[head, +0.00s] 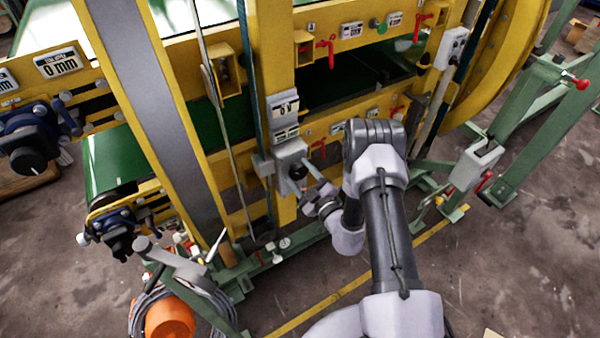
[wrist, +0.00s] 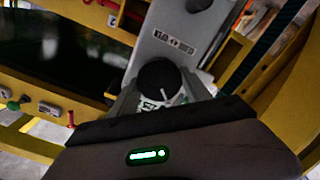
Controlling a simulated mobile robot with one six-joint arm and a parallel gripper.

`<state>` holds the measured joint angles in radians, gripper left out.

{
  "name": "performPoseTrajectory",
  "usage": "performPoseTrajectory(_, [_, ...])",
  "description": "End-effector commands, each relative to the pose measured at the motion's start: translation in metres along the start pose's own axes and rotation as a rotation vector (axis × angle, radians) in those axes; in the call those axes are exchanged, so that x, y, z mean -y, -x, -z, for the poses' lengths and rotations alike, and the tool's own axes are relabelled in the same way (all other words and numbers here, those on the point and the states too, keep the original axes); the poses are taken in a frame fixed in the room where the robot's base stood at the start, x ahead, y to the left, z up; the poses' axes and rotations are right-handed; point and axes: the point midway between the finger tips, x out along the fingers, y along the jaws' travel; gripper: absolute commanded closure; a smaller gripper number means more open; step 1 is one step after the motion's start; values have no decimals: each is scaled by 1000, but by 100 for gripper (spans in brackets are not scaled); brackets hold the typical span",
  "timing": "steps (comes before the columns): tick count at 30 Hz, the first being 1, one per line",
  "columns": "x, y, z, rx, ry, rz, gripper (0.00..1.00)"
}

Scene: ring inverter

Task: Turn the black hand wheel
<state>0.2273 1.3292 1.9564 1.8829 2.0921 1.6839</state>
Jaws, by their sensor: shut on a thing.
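The black hand wheel (head: 297,172) is a small round knob on the front of a grey box fixed to a yellow post. It also shows in the wrist view (wrist: 160,76) as a black disc with a white line on it. My gripper (head: 308,181) reaches it from the lower right in the head view. In the wrist view my gripper (wrist: 161,92) has one finger on each side of the wheel and is shut on it. The wheel's lower part and the finger contacts are partly hidden by the gripper body.
Another black knob (head: 27,161) sits on the machine at far left. Red levers (head: 327,50) and yellow brackets line the frame. A green post with a grey box (head: 474,165) stands right of my arm. An orange reel (head: 170,318) lies at lower left. Bare floor is at lower right.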

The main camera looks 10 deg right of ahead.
Motion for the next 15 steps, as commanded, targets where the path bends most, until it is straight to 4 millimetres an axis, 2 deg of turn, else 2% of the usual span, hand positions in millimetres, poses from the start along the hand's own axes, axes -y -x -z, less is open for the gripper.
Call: performPoseTrajectory(15, [1, 0, 0, 1, -54, 1, 85])
